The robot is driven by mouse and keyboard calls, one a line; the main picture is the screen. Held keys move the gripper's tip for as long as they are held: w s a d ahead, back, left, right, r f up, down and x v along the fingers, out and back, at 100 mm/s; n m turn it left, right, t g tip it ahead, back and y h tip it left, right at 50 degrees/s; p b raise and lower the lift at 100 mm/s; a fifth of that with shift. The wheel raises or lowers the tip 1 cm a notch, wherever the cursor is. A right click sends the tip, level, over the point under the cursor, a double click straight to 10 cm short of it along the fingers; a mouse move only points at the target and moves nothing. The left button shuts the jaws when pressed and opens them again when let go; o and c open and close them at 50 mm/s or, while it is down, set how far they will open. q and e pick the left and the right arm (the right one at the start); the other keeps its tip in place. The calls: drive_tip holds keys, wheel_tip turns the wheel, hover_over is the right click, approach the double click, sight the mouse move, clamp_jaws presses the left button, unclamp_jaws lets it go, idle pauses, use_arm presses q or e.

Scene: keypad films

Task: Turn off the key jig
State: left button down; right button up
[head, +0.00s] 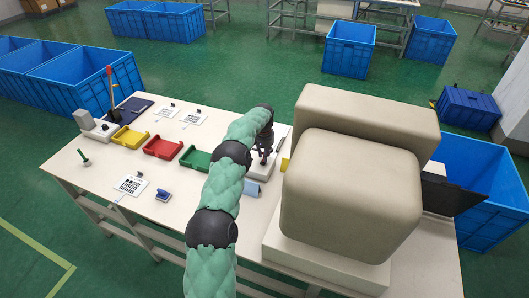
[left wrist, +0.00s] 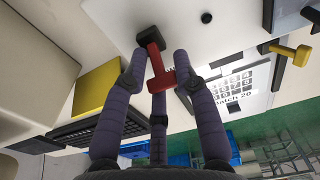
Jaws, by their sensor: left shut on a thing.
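My left gripper (head: 265,150) reaches over the table's far right part, by a low white unit (head: 258,170) that I take to be the key jig. In the left wrist view, the fingers (left wrist: 160,78) are shut around a red T-shaped handle (left wrist: 154,60). The handle rises from a dark block (left wrist: 149,50) on a pale surface. My arm and gripper hide part of the unit in the head view. I cannot read the switch position. My right gripper is not in view.
Green (head: 196,158), red (head: 163,147) and yellow (head: 130,137) trays lie to the left. Printed cards (head: 130,186) lie on the table (head: 90,170). A yellow handle (left wrist: 303,55) shows in the left wrist view.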

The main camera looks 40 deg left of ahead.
use_arm(q)
drive_tip(key=shift+a, duration=0.1)
drive_tip(key=c, duration=1)
unclamp_jaws()
drive_tip(key=shift+o, duration=0.2)
wheel_tip(320, 180, up, 12)
drive_tip(key=shift+s, duration=0.35)
